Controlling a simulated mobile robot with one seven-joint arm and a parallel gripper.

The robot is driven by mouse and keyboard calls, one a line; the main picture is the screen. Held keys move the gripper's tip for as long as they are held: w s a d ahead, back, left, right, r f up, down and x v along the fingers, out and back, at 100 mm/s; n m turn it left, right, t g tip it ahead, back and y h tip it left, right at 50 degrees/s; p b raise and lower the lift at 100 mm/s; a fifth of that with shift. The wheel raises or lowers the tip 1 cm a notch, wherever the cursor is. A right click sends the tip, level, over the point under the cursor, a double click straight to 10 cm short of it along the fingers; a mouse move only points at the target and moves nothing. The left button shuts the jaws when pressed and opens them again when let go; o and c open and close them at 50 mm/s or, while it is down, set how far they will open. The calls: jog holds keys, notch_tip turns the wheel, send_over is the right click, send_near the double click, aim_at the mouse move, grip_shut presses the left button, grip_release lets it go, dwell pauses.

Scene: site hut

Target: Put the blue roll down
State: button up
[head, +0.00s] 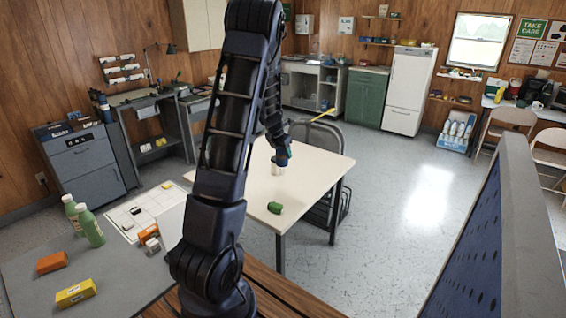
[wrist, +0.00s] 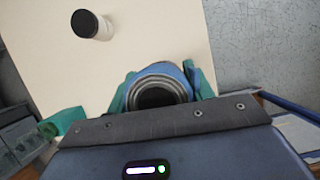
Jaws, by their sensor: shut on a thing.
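The blue roll (wrist: 176,72) is in my gripper (wrist: 160,88), between its two teal fingers in the wrist view, with its round dark hollow end facing the camera. In the head view my gripper (head: 281,150) is over the cream table, and a bit of the blue roll (head: 283,162) shows at its tip. The table top (head: 318,160) lies beneath; I cannot tell whether the roll touches it. A white jar with a dark top (wrist: 88,24) stands on the table apart from the roll; its white body shows just below my gripper in the head view (head: 277,170).
A green object (head: 275,207) lies near the table's front edge. A dark chair (head: 318,135) stands behind the table. The table's right part is clear. A grey worktop (head: 130,275) at left holds green bottles (head: 90,228) and orange and yellow blocks (head: 76,293).

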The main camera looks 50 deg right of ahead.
jog(key=shift+w+r, duration=0.1)
jog(key=shift+r, duration=0.3)
jog(key=shift+w+a+r, duration=0.15)
jog(key=shift+w, duration=0.05)
jog(key=w+a+n+t, duration=0.1)
jog(key=w+a+n, duration=0.1)
jog(key=w+a, duration=0.5)
jog(key=w+a+n, duration=0.1)
jog(key=w+a, duration=0.2)
jog(key=w, duration=0.8)
jog(key=f, duration=1.9)
jog(key=shift+s+d+f, duration=0.15)
jog(key=shift+s+f, duration=0.05)
jog(key=shift+f, duration=0.1)
jog(key=shift+f+n, duration=0.1)
jog(key=shift+n, duration=0.2)
jog(key=o, duration=1)
jog(key=shift+o, duration=0.2)
